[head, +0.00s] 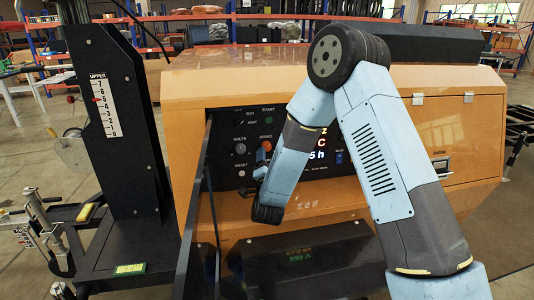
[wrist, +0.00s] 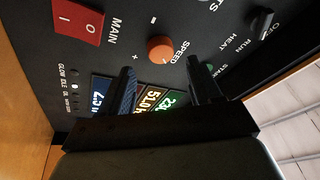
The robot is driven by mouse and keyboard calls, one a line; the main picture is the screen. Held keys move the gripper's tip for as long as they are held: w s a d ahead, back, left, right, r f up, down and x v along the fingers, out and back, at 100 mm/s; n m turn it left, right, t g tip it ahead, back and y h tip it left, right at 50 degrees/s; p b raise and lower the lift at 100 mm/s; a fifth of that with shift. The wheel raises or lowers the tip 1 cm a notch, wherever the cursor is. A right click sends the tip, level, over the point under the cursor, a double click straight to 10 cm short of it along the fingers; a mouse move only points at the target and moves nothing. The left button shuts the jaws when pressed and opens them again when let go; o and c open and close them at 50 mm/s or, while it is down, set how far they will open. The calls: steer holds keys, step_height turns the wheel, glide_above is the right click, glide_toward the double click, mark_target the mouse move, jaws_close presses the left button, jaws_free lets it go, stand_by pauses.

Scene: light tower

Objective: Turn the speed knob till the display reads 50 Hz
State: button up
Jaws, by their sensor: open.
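The orange speed knob (wrist: 161,48) sits on the black panel, just beyond and between my fingertips in the wrist view. It also shows in the head view (head: 266,146), left of my arm. My gripper (wrist: 160,66) is open, one finger toward each side of the knob, and I see no contact. The display (wrist: 152,100) lies behind the fingers in the wrist view. Its yellow line seems to read 51.0, with the unit partly hidden. A green line starting with 23 and a blue line are also partly covered. In the head view my arm hides most of the display.
A red main switch (wrist: 80,22) and a black run/heat knob (wrist: 262,22) flank the speed knob. The volts knob (head: 240,148) is left of it in the head view. An open dark panel door (head: 199,200) stands at the left of the controls.

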mark_target(267, 149)
steer(key=shift+x, duration=2.1)
steer(key=shift+c, duration=0.4)
steer(key=c, duration=0.9)
steer(key=shift+c, duration=0.2)
steer(key=shift+n, duration=0.6)
steer(key=n+y, duration=0.1)
steer(key=n, duration=0.2)
steer(key=shift+d+f+n+y, duration=0.1)
steer(key=shift+d+n+y, duration=0.05)
steer(key=shift+n+y, duration=0.25)
steer(key=shift+d+n+y, duration=0.1)
steer(key=shift+n+y, duration=0.45)
steer(key=shift+n, duration=0.8)
steer(key=shift+n+y, duration=0.55)
steer(key=shift+n, duration=0.8)
